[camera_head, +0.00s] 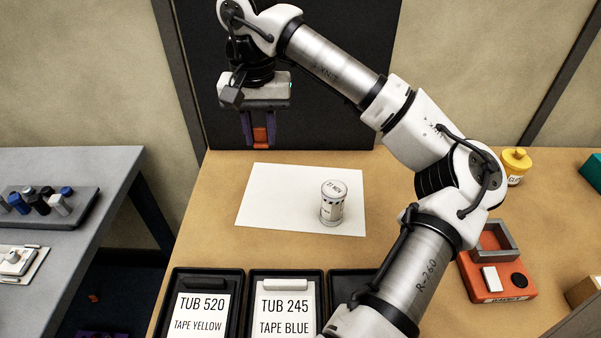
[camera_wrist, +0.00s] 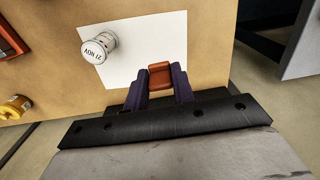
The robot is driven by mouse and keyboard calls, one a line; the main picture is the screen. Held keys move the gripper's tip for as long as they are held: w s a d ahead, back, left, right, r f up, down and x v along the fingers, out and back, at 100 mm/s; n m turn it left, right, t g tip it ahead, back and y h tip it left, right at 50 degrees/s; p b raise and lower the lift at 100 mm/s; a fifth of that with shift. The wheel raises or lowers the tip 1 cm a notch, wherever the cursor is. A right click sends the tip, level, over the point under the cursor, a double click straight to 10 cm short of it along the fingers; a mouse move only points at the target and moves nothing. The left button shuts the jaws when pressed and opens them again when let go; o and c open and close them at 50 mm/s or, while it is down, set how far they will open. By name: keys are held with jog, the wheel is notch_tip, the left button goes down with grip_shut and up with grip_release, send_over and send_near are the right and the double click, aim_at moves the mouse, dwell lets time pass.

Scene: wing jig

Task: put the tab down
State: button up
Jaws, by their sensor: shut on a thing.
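My gripper (camera_head: 260,132) is shut on a small orange-red tab (camera_head: 260,138) between its two purple fingers. In the head view it hangs above the back edge of the wooden table, behind the white sheet (camera_head: 270,195). In the wrist view the tab (camera_wrist: 160,75) sits between the fingertips (camera_wrist: 160,80), and the white sheet (camera_wrist: 125,38) lies beyond it. I cannot tell how high the tab is above the table. The underside of the tab is not clearly seen.
Black trays (camera_head: 235,300) with label cards line the front. An orange-red block (camera_head: 500,285) with a grey frame and a yellow bottle (camera_head: 515,165) are at right. Bare table lies left of the sheet.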

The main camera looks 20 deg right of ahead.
aim_at(269, 212)
notch_tip(269, 212, down, 19)
jog(key=p, duration=0.4)
jog(key=shift+r+p, duration=0.1)
jog(key=shift+p, duration=0.25)
jog(key=shift+f, duration=0.35)
jog(key=shift+f+b, duration=0.2)
jog(key=shift+b, duration=0.15)
jog(key=o, duration=1)
jog(key=shift+r, duration=0.1)
jog(key=shift+r+p, duration=0.2)
jog(key=shift+p, duration=0.25)
jog(key=shift+w+r+b, duration=0.1)
jog(key=shift+r+b, duration=0.15)
jog(key=shift+b, duration=0.1)
notch_tip(269, 212, up, 11)
jog(key=b, duration=0.3)
jog(key=shift+r+b, duration=0.2)
jog(key=shift+b, duration=0.15)
